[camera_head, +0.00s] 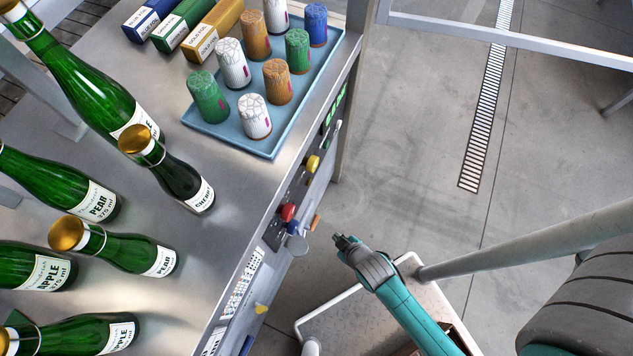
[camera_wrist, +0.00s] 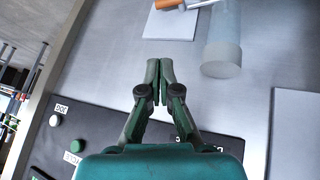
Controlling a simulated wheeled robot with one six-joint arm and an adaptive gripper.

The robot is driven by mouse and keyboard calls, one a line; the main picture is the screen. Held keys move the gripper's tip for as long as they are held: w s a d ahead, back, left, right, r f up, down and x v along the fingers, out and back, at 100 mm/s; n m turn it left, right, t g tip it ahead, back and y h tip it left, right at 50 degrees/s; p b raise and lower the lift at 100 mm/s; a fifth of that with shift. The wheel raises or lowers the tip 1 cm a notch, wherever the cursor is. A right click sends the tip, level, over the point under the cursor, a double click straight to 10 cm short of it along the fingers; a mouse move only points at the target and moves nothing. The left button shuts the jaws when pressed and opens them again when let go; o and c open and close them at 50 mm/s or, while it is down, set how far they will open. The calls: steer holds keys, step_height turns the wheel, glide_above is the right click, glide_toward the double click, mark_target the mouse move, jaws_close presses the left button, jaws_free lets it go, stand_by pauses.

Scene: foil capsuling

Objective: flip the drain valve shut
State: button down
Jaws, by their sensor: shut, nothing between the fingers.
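My gripper (camera_head: 341,240) is shut and empty, in the open air just right of the steel table's front panel. In the wrist view its closed fingertips (camera_wrist: 159,66) point at the grey panel face. An orange-handled lever (camera_head: 315,222), which looks like the drain valve's handle, sticks out from the panel, up and left of my fingertips. In the wrist view its orange grip (camera_wrist: 168,4) and metal part show at the top edge, cut off by the frame. A grey cylinder (camera_wrist: 222,60) stands out from the panel beside it. The fingers appear apart from both.
A red knob (camera_head: 288,211) and yellow knob (camera_head: 313,163) sit on the front panel. A black control strip with a green button (camera_wrist: 54,120) lies near my gripper. Bottles and a blue tray (camera_head: 272,148) of capsules are on the table.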

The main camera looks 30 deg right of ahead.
mark_target(317, 219)
steer(key=w+a+f+n+g+h, duration=0.15)
steer(key=w+f+g, duration=0.25)
steer(key=w+f, duration=0.4)
steer(key=shift+n+y, duration=0.25)
steer(key=shift+n, duration=0.1)
steer(key=x, duration=0.4)
steer(key=w+x, duration=0.1)
steer(key=x, duration=0.7)
steer(key=shift+w+d+f, duration=0.15)
steer(key=shift+w, duration=0.25)
steer(key=shift+w+d+f+g+y, duration=0.25)
steer(key=shift+w+f+g+y, duration=0.05)
steer(key=shift+f+y, duration=0.3)
steer(key=shift+d+f, duration=0.1)
steer(key=shift+f, duration=0.1)
